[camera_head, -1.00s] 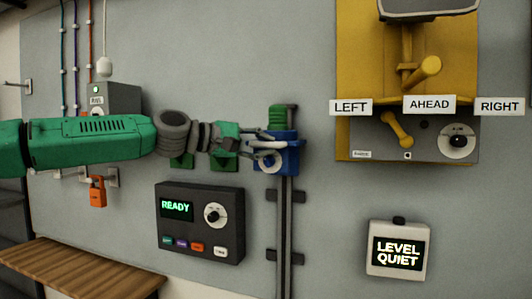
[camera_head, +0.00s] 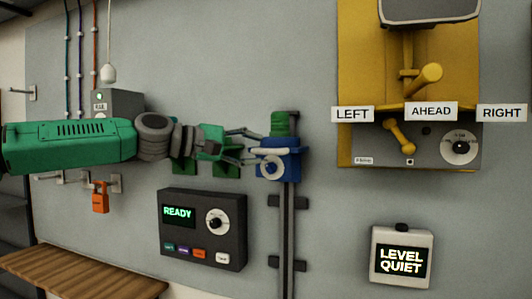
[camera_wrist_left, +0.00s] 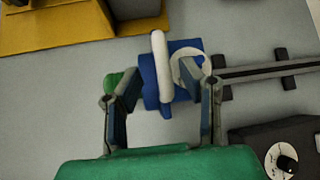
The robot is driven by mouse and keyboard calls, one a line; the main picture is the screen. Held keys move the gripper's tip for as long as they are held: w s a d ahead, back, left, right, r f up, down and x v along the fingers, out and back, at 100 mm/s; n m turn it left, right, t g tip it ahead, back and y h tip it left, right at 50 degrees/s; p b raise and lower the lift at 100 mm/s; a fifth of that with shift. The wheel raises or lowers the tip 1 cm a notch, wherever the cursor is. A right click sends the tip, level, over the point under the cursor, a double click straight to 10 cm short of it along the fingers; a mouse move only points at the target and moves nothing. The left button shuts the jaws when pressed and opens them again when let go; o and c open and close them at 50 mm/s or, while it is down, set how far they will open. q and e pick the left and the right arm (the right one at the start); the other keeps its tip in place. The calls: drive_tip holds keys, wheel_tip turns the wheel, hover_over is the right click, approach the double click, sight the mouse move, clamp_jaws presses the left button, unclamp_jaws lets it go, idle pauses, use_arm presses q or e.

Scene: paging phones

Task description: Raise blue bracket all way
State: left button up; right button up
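The blue bracket (camera_head: 279,160) sits near the top of a dark vertical rail (camera_head: 288,225), directly below a green block (camera_head: 280,123). I cannot tell whether the two touch. The bracket also shows in the left wrist view (camera_wrist_left: 180,68), with a white bar and a white round part on it. My left gripper (camera_head: 256,148) reaches in from the left, its fingers spread at the bracket's left side. In the left wrist view the fingers (camera_wrist_left: 163,88) stand wide apart, with the bracket beyond and between them. Finger contact is unclear. My right gripper is not in view.
A dark control box (camera_head: 203,229) reading READY is below my left arm. A yellow lever unit (camera_head: 363,60) is at upper right, and a white LEVEL QUIET box (camera_head: 401,255) is at lower right.

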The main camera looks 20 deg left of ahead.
use_arm(q)
drive_tip(key=v, duration=0.8)
drive_tip(key=shift+s+a, duration=0.2)
drive_tip(key=shift+s, duration=0.05)
drive_tip(key=shift+d, duration=0.1)
